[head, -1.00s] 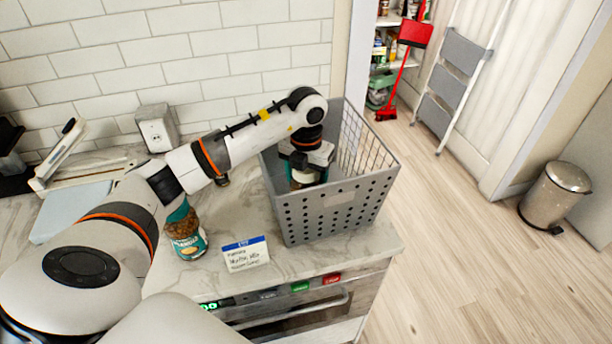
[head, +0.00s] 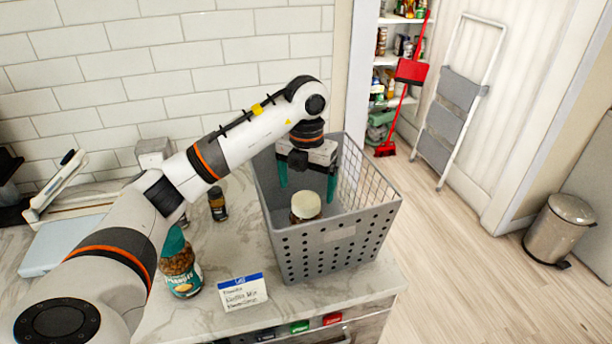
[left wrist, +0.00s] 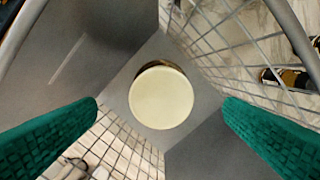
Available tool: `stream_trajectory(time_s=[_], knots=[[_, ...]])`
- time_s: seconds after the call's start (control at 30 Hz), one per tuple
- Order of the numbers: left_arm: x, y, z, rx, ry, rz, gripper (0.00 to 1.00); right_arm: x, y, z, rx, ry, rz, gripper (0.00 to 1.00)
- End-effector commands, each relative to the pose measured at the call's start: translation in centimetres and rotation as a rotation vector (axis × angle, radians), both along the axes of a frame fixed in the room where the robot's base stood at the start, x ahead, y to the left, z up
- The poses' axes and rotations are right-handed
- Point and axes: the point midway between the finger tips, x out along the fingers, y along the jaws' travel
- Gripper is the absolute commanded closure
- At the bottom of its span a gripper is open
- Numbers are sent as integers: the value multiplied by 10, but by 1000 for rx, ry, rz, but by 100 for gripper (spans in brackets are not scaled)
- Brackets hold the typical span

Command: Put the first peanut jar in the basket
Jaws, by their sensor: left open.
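A peanut jar (head: 305,207) with a cream lid stands inside the grey basket (head: 325,248) on the counter. Its round lid (left wrist: 161,97) shows from above in the left wrist view, between the green finger pads. My left gripper (head: 307,182) is open, above and behind the jar inside the basket's opening, and apart from it. My right gripper is not in view.
A white note card (head: 243,292) stands at the counter's front edge. A small dark bottle (head: 217,204) stands left of the basket. A white tiled wall is behind. A bin (head: 560,228) and a stepladder (head: 458,105) stand on the floor to the right.

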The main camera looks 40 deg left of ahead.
Motion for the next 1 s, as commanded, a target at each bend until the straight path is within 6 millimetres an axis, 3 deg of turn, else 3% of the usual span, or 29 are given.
stream_trajectory(time_s=[0.03, 0.23, 0.87, 1.0], knots=[[1, 2, 12, 4, -6, 3, 9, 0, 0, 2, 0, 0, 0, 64], [0, 1, 33, 1, -2, 3, 9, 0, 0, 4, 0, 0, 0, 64], [0, 1, 37, 0, 1, 3, 9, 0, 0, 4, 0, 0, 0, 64], [0, 1, 49, 0, 0, 3, 9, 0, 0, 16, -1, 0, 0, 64]])
